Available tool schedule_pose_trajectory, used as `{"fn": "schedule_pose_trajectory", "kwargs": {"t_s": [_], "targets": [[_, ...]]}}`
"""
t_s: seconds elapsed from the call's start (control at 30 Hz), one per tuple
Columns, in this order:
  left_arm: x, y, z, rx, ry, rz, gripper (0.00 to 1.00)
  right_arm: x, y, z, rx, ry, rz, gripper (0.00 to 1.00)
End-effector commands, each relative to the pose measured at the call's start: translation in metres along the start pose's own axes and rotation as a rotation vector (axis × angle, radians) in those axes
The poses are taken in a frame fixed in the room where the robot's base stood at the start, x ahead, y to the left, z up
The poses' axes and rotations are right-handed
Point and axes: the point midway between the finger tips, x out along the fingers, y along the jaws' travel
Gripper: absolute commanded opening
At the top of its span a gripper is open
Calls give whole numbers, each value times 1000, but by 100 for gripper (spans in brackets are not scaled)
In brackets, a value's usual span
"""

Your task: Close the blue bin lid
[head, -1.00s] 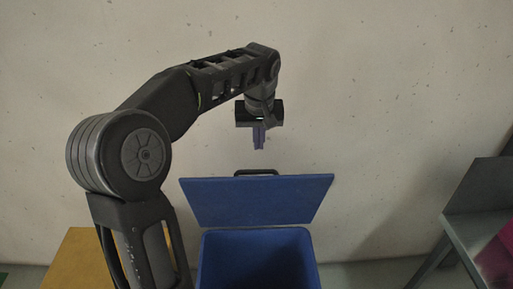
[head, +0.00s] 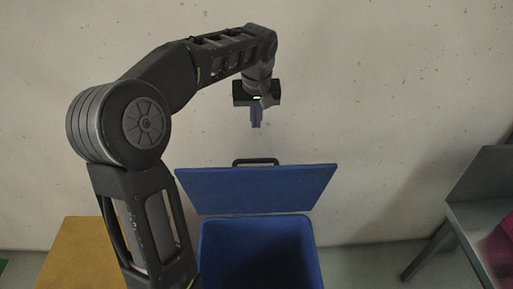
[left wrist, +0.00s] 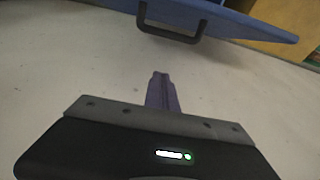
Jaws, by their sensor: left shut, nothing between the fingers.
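The blue bin (head: 258,255) stands at the bottom middle of the head view, its top open. Its blue lid (head: 256,188) stands raised and tilted at the bin's back edge, with a black handle (head: 256,161) on its far edge. My left gripper (head: 256,124) is shut and empty. In the head view it shows above the handle, apart from it. In the left wrist view the shut fingers (left wrist: 161,92) show below the handle (left wrist: 170,27) and the lid's edge (left wrist: 240,22), with a gap between. My right gripper is not in view.
A pale wall (head: 380,100) is behind the bin. A yellow-topped surface (head: 80,255) is at the lower left. A grey table (head: 480,215) with a pinkish-red thing (head: 499,245) on it is at the right. Bare floor lies between bin and table.

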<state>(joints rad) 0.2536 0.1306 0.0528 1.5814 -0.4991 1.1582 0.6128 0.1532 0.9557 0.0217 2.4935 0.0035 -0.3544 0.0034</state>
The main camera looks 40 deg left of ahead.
Motion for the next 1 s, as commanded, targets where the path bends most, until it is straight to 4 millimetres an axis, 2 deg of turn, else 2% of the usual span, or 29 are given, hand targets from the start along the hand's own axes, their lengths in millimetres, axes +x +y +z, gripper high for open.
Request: {"fn": "schedule_pose_trajectory", "kwargs": {"t_s": [0.4,0.5,0.63,1.0], "targets": [[78,0,3,0,-4,-1,0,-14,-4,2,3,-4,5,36],[79,0,20,2,-2,-1,0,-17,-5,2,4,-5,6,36],[84,0,33,1,-2,-1,0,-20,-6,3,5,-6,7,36],[86,0,39,-1,0,0,0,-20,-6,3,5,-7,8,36]]}}
